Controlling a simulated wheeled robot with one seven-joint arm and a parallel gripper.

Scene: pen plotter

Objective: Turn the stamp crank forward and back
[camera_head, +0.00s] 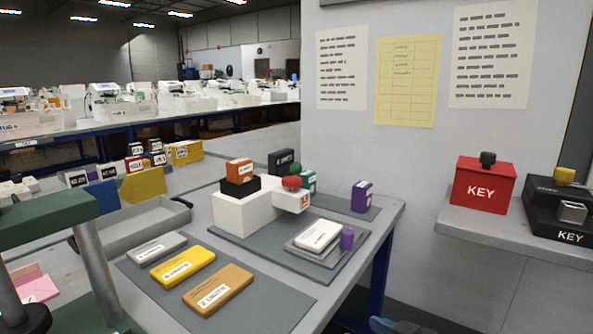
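A white stamping machine (240,213) stands on a grey base plate on the table. Its head (292,201) carries a red knob (291,183) and a red mark on its front. No part shows clearly as a crank handle; I cannot tell which piece it is. A white block (317,235) lies on a grey pad (322,257) at the machine's right front, with a purple cylinder (347,239) beside it.
Grey, yellow (182,267) and orange-brown (217,290) labelled blocks lie on a dark mat in front. A green-topped frame with a metal post (97,262) stands at near left. A red KEY box (484,185) sits on the right shelf. A purple box (361,196) stands behind.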

